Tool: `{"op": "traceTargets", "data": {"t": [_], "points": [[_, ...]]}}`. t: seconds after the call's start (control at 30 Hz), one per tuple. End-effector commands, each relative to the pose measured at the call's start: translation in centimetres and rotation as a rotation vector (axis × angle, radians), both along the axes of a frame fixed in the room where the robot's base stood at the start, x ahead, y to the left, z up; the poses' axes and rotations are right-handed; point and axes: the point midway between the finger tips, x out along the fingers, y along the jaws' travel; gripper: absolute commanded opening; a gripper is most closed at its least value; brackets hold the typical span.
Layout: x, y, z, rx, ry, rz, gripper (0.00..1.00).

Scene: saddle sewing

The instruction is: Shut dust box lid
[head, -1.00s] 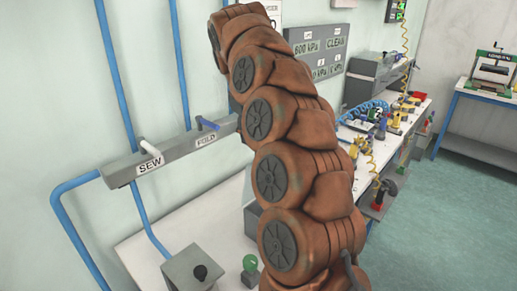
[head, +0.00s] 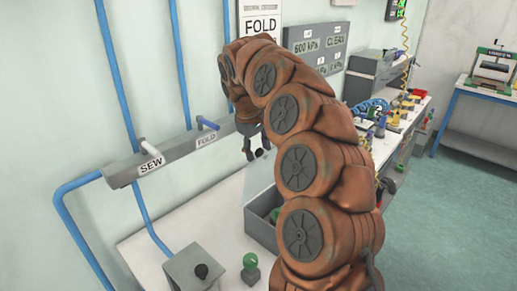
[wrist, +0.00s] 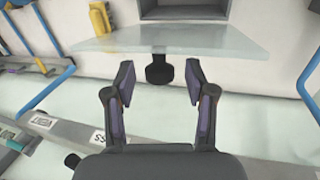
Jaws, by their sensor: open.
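The dust box is a grey open-topped box (head: 260,230) on the white bench in the head view, partly hidden by my arm. Its lid (head: 258,180) is a pale see-through panel, raised on the wall side. In the wrist view the lid (wrist: 215,40) spans the upper middle, with a black knob (wrist: 159,70) on it. My gripper (wrist: 159,88) is open, with one finger to each side of the knob in the picture; I see no clear contact. In the head view my gripper (head: 249,148) is beside the lid's upper edge.
A grey bar with SEW and FOLD levers (head: 170,157) runs along the wall, left of my gripper. A grey control box (head: 192,268) and a green knob (head: 251,268) stand at the bench front. Blue pipes (head: 120,80) climb the wall. Tools crowd the far bench.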

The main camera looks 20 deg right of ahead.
Motion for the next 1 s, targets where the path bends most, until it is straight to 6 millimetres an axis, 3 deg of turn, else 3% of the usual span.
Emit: {"op": "traceTargets", "data": {"t": [0.1, 0.63, 1.0], "points": [[0.01, 0.0, 0.01, 0.0, 0.0, 0.0, 0.54], [0.02, 0.0, 0.02, 0.0, 0.0, 0.0, 0.0], [0.02, 0.0, 0.02, 0.0, -0.001, 0.0, 0.0]]}}
